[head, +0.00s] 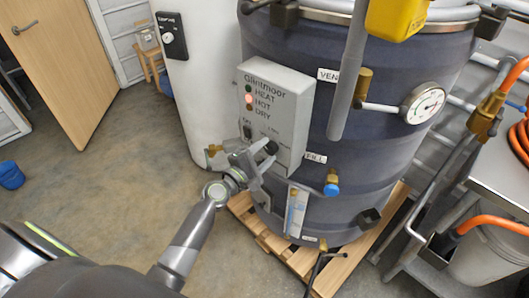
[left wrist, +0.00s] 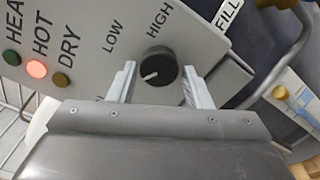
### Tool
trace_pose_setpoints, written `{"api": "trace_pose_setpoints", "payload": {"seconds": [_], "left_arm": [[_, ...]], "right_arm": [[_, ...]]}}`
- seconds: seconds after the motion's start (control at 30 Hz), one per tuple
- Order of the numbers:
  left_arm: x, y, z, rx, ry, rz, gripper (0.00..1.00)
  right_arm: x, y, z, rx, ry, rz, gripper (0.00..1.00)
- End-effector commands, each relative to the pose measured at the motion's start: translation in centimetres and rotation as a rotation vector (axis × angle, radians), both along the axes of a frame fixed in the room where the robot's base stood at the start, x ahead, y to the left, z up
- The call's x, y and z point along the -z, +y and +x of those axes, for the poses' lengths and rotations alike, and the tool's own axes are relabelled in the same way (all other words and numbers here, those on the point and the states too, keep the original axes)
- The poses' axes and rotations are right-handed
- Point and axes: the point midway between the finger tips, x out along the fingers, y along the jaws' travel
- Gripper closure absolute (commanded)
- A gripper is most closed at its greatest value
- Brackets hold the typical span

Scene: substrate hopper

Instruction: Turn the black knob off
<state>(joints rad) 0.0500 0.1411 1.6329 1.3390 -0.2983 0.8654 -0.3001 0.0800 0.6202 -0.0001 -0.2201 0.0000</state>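The black knob (left wrist: 158,66) is on the grey control panel (head: 285,95) of the dark tank. In the left wrist view its white pointer mark points to the lower left, away from the LOW and HIGH labels. My left gripper (left wrist: 160,88) is open, with one finger on each side of the knob and visible gaps between. The fingertips sit just below the knob in that view; whether they reach its depth is unclear. In the head view my left gripper (head: 252,166) is at the panel's lower edge and partly hides this area. My right gripper is not in view.
The red HOT lamp (left wrist: 37,69) is lit; the HEAT and DRY lamps look dark. A blue-tipped valve (head: 331,186) and a sight tube (head: 296,212) are right of the gripper. A pressure gauge (head: 425,103) is farther right.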

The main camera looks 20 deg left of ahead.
Motion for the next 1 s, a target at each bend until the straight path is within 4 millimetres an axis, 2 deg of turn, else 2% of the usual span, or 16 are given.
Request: {"api": "trace_pose_setpoints", "payload": {"seconds": [0.03, 0.1, 0.47, 0.67, 1.0], "left_arm": [[0.0, 0.0, 0.0, 0.0, 0.0, 0.0, 0.48], [0.0, 0.0, 0.0, 0.0, 0.0, 0.001, 0.41], [0.0, 0.2, -0.4, 0.0, -0.002, 0.003, 0.41], [0.1, 1.1, -3.4, -0.001, -0.001, 0.005, 0.41], [0.4, 3.3, -10.7, 0.0, 0.001, 0.005, 0.41]], "right_arm": [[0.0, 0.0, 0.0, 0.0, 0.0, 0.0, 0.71], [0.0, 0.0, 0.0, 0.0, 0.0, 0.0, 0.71], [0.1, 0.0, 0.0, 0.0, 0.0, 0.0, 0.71], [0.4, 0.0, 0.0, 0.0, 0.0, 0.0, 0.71], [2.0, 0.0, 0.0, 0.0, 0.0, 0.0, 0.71]]}}
